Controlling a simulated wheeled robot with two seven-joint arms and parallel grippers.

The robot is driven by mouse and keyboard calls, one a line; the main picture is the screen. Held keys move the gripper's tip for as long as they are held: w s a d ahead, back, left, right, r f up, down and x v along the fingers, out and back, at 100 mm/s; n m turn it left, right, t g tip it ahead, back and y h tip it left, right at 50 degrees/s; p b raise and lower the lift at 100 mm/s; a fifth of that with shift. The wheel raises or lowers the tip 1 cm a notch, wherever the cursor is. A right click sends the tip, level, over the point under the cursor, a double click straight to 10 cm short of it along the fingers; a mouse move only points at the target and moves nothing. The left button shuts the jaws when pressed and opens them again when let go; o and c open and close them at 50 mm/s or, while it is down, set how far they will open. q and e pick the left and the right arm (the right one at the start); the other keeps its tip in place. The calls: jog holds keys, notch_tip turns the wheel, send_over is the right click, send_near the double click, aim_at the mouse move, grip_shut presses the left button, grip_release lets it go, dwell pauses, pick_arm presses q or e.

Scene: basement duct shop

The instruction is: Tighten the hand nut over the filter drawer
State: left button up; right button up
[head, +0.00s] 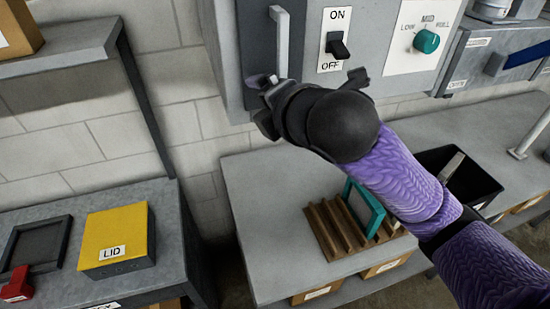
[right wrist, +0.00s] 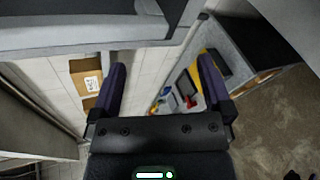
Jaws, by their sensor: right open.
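The grey cabinet (head: 385,75) hangs on the wall with a dark front panel (head: 258,45) that carries a pale upright handle (head: 281,40). My right gripper (head: 262,103) is at the lower end of this panel, just below the handle. A small pale piece shows by its fingertips, but I cannot tell whether it is the hand nut. In the right wrist view the right gripper (right wrist: 163,88) has its two fingers wide apart with nothing between them. The filter drawer cannot be made out for certain. My left gripper is out of view.
An ON/OFF switch (head: 338,46) and a green knob (head: 426,41) sit right of the panel. Below are a grey bench (head: 255,200), a wooden rack (head: 333,230) with a teal-framed panel (head: 362,207), and a black bin (head: 478,183). A yellow LID box (head: 117,235) stands left.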

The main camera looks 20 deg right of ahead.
notch_tip(320, 180, down, 11)
jog(key=m+g+b, duration=0.1)
jog(key=m+b, duration=0.1)
jog(key=m, duration=0.3)
jog(key=shift+d+g, duration=0.4)
jog(key=shift+f, duration=0.1)
